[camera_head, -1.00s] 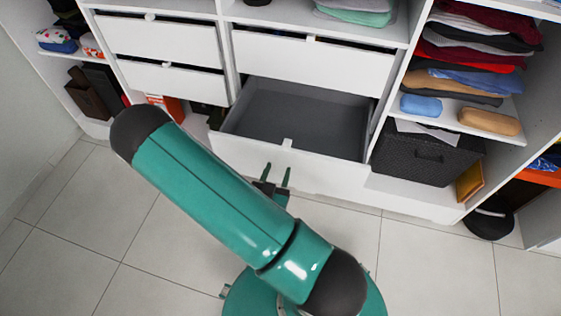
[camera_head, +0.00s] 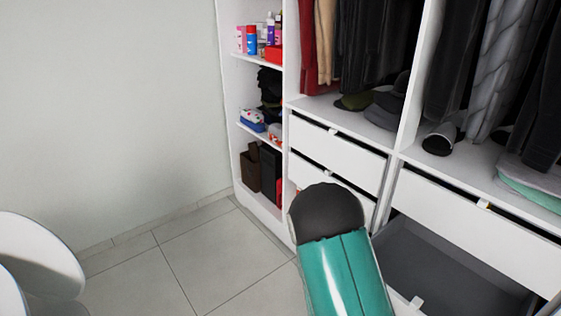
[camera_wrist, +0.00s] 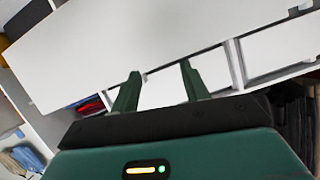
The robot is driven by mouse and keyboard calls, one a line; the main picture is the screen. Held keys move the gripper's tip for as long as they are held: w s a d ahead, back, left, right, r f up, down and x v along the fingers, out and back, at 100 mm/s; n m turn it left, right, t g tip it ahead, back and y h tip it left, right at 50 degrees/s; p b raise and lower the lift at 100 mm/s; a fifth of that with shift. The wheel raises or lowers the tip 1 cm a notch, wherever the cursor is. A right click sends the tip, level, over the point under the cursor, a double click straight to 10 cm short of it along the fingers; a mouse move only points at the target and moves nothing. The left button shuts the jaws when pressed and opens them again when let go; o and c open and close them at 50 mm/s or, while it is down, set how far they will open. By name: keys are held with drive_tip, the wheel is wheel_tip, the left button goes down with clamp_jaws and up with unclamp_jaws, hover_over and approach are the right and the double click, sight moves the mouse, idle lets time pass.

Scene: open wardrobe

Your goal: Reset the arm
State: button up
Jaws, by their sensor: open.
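My gripper (camera_wrist: 160,68) shows in the wrist view with its two green fingers spread apart and nothing between them. A large white panel (camera_wrist: 140,35) lies beyond the fingertips; I cannot tell the distance. In the head view my teal arm with its dark rounded joint rises at the bottom, in front of the wardrobe drawers. The gripper itself is out of the head view. An open grey drawer (camera_head: 440,265) stands pulled out at the lower right, apparently empty, partly hidden by my arm.
The white wardrobe has side shelves with bottles (camera_head: 262,38) and dark boxes (camera_head: 262,172), closed drawers (camera_head: 335,147) and hanging clothes (camera_head: 375,45). A white curved object (camera_head: 35,255) stands at the lower left. The tiled floor (camera_head: 200,255) between it and the wardrobe is clear.

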drive_tip(key=w+a+r+n+y, duration=0.2)
drive_tip(key=w+a+r+y, duration=0.4)
drive_tip(key=a+r+y, duration=0.15)
drive_tip(key=a+r+n+y, duration=0.35)
drive_tip(key=a+r, duration=0.25)
drive_tip(key=r, duration=0.4)
drive_tip(key=s+d+r+n+g, duration=0.2)
drive_tip(key=s+r+n, duration=0.4)
drive_tip(key=s+r, duration=0.9)
drive_tip(key=s+g, duration=0.1)
drive_tip(key=s, duration=0.2)
drive_tip(key=shift+s+d+n, duration=0.25)
drive_tip(key=shift+s+n, duration=0.05)
drive_tip(key=shift+n, duration=0.05)
